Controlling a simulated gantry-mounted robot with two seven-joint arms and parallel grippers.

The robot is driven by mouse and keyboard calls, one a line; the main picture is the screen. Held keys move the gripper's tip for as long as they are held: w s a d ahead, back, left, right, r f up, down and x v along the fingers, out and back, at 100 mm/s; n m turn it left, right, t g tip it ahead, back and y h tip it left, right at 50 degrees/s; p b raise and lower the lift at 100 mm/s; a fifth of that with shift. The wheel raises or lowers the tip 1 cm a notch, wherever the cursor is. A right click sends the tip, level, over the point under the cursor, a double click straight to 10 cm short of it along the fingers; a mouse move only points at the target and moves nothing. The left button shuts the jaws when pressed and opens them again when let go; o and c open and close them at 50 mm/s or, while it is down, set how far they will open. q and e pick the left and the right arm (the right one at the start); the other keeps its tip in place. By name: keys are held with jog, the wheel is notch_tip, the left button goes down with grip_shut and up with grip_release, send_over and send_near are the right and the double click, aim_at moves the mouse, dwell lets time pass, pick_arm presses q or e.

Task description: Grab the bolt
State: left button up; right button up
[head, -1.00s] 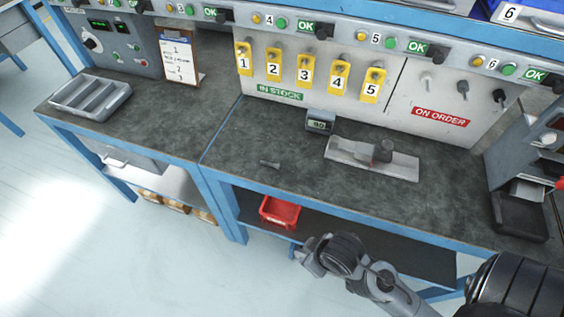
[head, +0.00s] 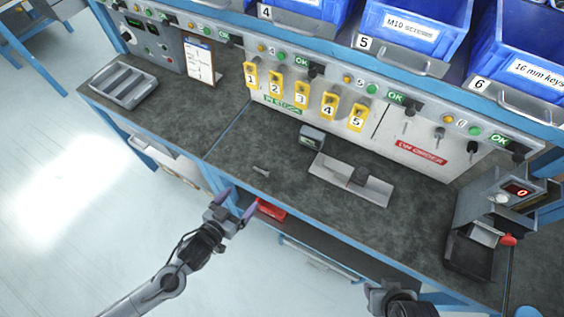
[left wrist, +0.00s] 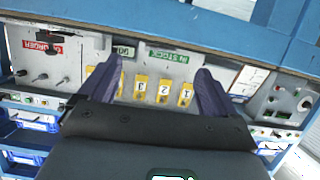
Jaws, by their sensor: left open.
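The bolt (head: 261,171) is a small grey piece lying on the dark bench top, near the front edge. My left gripper (head: 236,203) is open and empty, in front of the bench edge. In the head view it sits below and to the left of the bolt, apart from it. The left wrist view shows its two purple-tipped fingers (left wrist: 160,66) spread wide, with nothing between them. I cannot make out the bolt in that view.
A grey plate with a raised block (head: 350,181) and a small display box (head: 311,137) stand right of the bolt. A grey divided tray (head: 124,86) is at left. A red bin (head: 270,209) sits under the bench edge. Numbered yellow tags (head: 302,94) hang behind.

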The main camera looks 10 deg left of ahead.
aim_at(257, 178)
pick_arm(q)
jog(key=w, duration=0.4)
jog(key=w+d, duration=0.1)
jog(key=shift+w+r+b, duration=0.3)
jog(key=shift+w+r, duration=0.1)
jog(key=shift+w+d+f+b, duration=0.25)
jog(key=shift+w+f+b, duration=0.05)
jog(key=shift+w, duration=0.3)
jog(key=shift+b+x, duration=0.5)
jog(key=shift+x, duration=1.45)
jog(key=shift+d+r, duration=0.1)
pick_arm(e)
jog(key=shift+f, duration=0.75)
jog(key=shift+a, duration=0.1)
pick_arm(q)
jog(key=c, duration=1.1)
jog(key=shift+c, duration=0.3)
